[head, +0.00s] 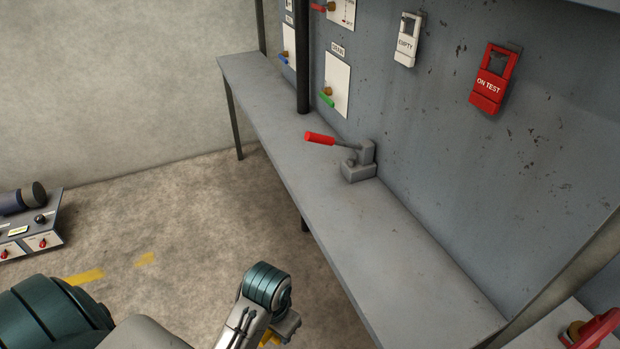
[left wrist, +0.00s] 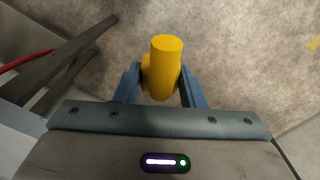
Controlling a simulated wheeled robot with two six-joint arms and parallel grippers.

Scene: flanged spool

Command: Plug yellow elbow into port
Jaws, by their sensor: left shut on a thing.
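The yellow elbow (left wrist: 166,62) is between the two blue-grey fingers of my left gripper (left wrist: 160,78) in the left wrist view. The gripper is shut on it, and one rounded end points up toward the camera. In the head view my left arm reaches in at the bottom, and a small bit of yellow (head: 270,339) shows beside its wrist at the lower edge. The fingers are mostly cut off there. I cannot make out the port in either view. My right gripper is in neither view.
A long grey shelf (head: 400,265) runs along a grey panel, carrying a red-handled lever (head: 358,162). A dark post (head: 302,60) rises from it. Red "ON TEST" (head: 489,88) and white "EMPTY" (head: 405,45) tags hang on the panel. The floor left of the shelf is mostly open.

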